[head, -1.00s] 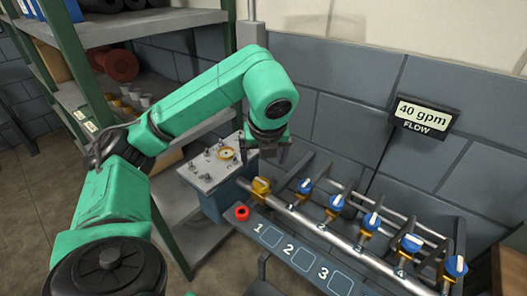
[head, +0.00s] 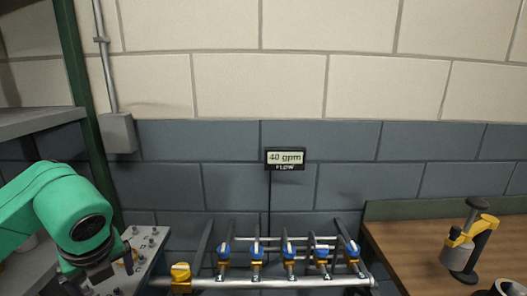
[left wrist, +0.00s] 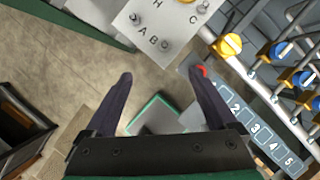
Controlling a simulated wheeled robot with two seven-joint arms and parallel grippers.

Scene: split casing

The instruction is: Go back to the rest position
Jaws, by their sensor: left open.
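My left arm comes in at the left edge of the head view. Its gripper (head: 88,282) is low, in front of the grey panel with small knobs (head: 145,245), and is partly cut off by the frame's bottom. In the left wrist view the two dark fingers of this gripper (left wrist: 159,77) are spread apart with nothing between them. The lettered panel (left wrist: 160,25) lies beyond the fingertips, apart from them. My right gripper is in neither view.
A pipe rack with several blue-handled valves (head: 290,250) and a yellow valve (head: 180,272) stands at bottom centre. A sign (head: 285,158) reads 40 gpm. A wooden bench (head: 415,245) with a yellow-black tool (head: 470,245) is at right. A red button (left wrist: 201,70) is near the right finger.

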